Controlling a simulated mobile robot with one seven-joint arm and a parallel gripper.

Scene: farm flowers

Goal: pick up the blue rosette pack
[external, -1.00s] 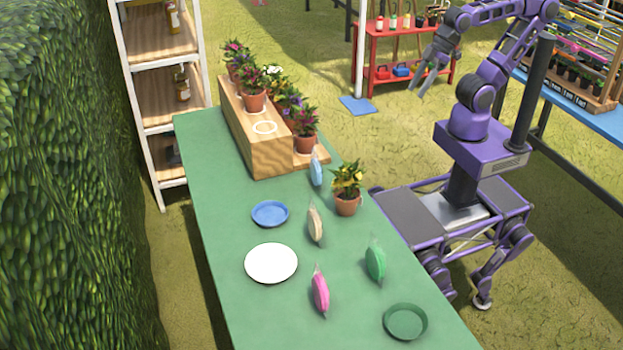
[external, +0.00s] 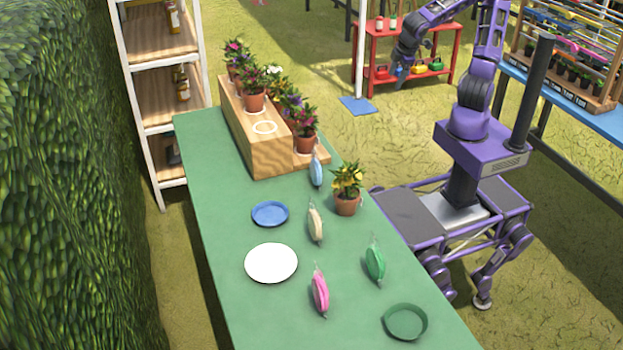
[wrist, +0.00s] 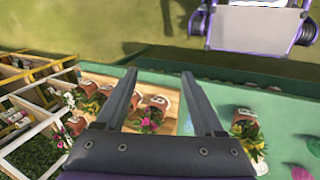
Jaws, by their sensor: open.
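In the wrist view a pale blue patch (wrist: 186,122) inside the right finger may be this pack, mostly hidden. My gripper (external: 400,82) is open and empty, raised well above and away from the table, toward the red shelf in the external view. In the wrist view its two fingers (wrist: 160,85) are spread apart over the planter area, not touching anything.
The yellow-flowered pot (external: 347,190) is close to the pack's right. The wooden stand (external: 262,165) holds several potted flowers.

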